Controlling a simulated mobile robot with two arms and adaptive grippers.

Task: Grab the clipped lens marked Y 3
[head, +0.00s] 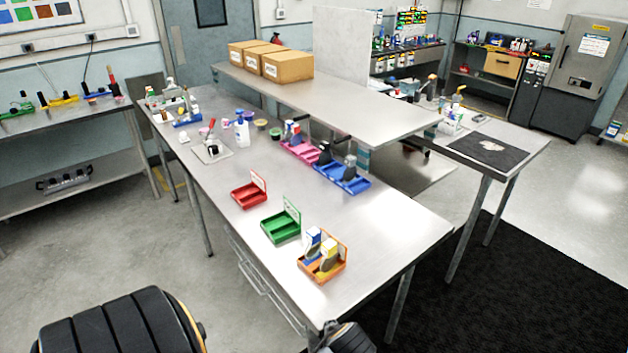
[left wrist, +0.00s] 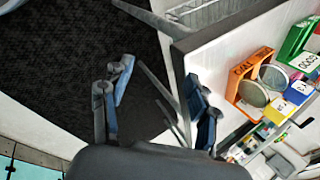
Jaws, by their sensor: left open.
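Two clipped lenses stand side by side in an orange tray (head: 305,276) near the front of the long table. One has a yellow clip (head: 329,247), the other a blue clip (head: 312,240). In the left wrist view the orange tray (left wrist: 240,77) is at the right, with the yellow-clipped lens (left wrist: 254,93) and the blue-clipped lens (left wrist: 274,77). My right gripper is not in view.
A green tray (head: 273,233) and a red tray (head: 240,197) stand behind the orange one. The tabletop right of the orange tray is clear.

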